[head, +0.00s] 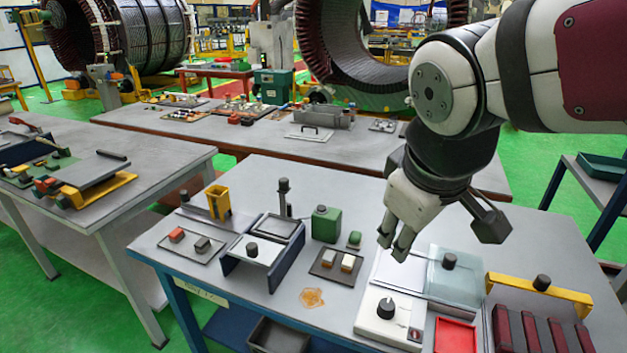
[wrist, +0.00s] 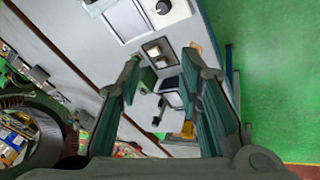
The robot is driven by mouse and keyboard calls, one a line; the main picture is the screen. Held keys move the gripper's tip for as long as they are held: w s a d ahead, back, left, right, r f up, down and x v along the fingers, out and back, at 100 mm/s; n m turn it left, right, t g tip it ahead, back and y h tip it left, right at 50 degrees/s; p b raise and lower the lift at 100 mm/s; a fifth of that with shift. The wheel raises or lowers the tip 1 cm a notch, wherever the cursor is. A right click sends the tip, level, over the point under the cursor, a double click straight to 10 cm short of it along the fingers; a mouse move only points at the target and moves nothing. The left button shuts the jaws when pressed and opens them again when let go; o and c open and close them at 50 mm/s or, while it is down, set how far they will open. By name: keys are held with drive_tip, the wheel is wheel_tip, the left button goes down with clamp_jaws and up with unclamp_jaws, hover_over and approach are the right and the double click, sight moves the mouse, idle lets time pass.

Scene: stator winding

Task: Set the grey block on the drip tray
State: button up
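A dark grey block (head: 202,244) lies beside a red block (head: 177,235) on a flat dark tray (head: 190,254) at the left of the near bench. A second small dark tray (head: 331,275) in the middle holds two pale-topped blocks (head: 338,260); it also shows in the wrist view (wrist: 150,43). I cannot tell which of these trays is the drip tray. My gripper (head: 392,246) hangs above the bench, right of the second tray. In the wrist view my gripper (wrist: 163,68) has its fingers wide apart with nothing held between them.
A green can (head: 326,224), a yellow holder (head: 218,202) and a dark-sided stand (head: 262,255) stand left of my gripper. A white box with a black knob (head: 386,309) and a red tray (head: 455,337) lie to the front right. Some bench top around the orange patch (head: 312,298) is free.

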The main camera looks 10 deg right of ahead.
drive_tip(key=s+a+m+y, duration=0.1)
drive_tip(key=s+a+m, duration=0.1)
drive_tip(key=s+m, duration=0.3)
drive_tip(key=shift+s+r+t+y, duration=0.3)
drive_tip(key=shift+s+t+y, duration=0.1)
